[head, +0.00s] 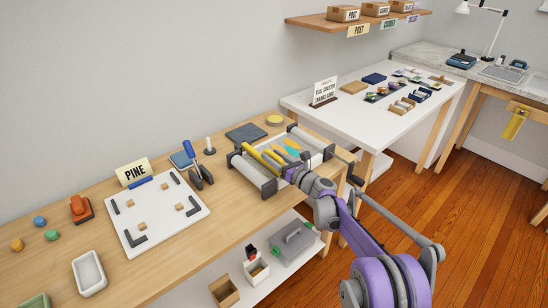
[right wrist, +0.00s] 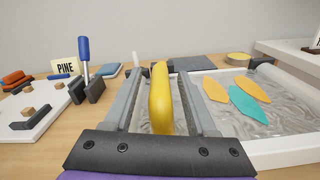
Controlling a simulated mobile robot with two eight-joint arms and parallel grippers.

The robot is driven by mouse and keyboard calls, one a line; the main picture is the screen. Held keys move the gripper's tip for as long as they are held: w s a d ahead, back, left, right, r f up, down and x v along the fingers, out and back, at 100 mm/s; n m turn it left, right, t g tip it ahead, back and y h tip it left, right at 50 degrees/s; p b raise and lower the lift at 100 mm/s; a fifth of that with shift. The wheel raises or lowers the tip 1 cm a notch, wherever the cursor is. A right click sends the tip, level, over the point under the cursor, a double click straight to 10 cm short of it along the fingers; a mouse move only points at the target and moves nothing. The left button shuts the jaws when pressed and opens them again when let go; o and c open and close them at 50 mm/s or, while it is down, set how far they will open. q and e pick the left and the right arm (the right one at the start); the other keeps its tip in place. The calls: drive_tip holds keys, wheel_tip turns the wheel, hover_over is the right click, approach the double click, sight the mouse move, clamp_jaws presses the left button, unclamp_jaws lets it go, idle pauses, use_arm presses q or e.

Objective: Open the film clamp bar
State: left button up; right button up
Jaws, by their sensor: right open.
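A yellow bar, which looks like the film clamp bar (head: 259,157), lies along the left side of a white tray with a grey marbled film (head: 300,146). My right gripper (head: 276,163) reaches over the tray from the right. In the right wrist view the bar (right wrist: 160,100) stands between the two open grey fingers (right wrist: 158,76), with a gap on each side. The bar's near lower end is hidden behind the gripper's dark palm. My left gripper is not in view.
Yellow and teal leaf shapes (right wrist: 248,104) lie on the film. Grey rollers flank the tray. A blue-handled tool (head: 188,150) stands in a dark holder left of the tray, near a white board (head: 158,218). A dark slab (head: 246,132) lies behind.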

drive_tip(key=shift+c, duration=0.4)
clamp_jaws()
idle(0.9)
